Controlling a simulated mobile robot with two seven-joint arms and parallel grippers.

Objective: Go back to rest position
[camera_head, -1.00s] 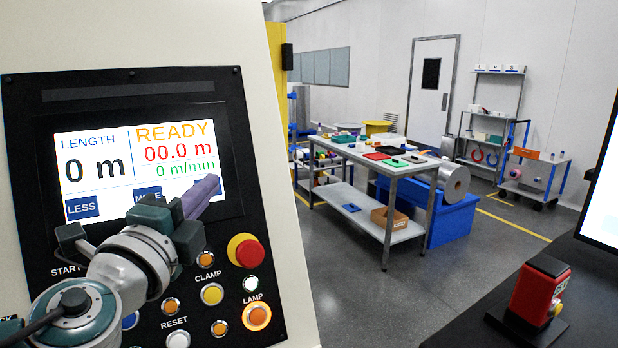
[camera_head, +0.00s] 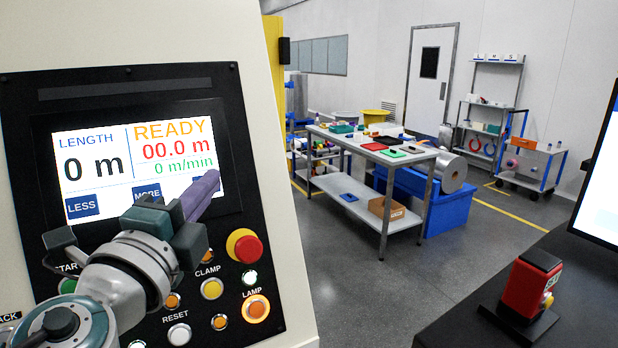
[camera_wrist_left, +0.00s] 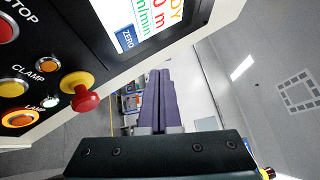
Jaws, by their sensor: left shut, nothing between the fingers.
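My left gripper (camera_head: 207,188) reaches in from the lower left in front of the control panel (camera_head: 135,85). Its purple fingers are shut and hold nothing. In the head view the fingertips overlap the lower right of the lit screen (camera_head: 105,160), which reads READY, 0 m. In the left wrist view the closed fingers (camera_wrist_left: 157,78) point away into the room, to the right of the panel. I cannot tell the exact gap to the panel. My right gripper is not in view.
A red mushroom button (camera_head: 244,246) and several lit buttons sit below the screen, close to my left wrist. A red box with a yellow button (camera_head: 535,285) stands on a dark desk at right. A workbench (camera_head: 410,158) stands farther back. Open floor lies between.

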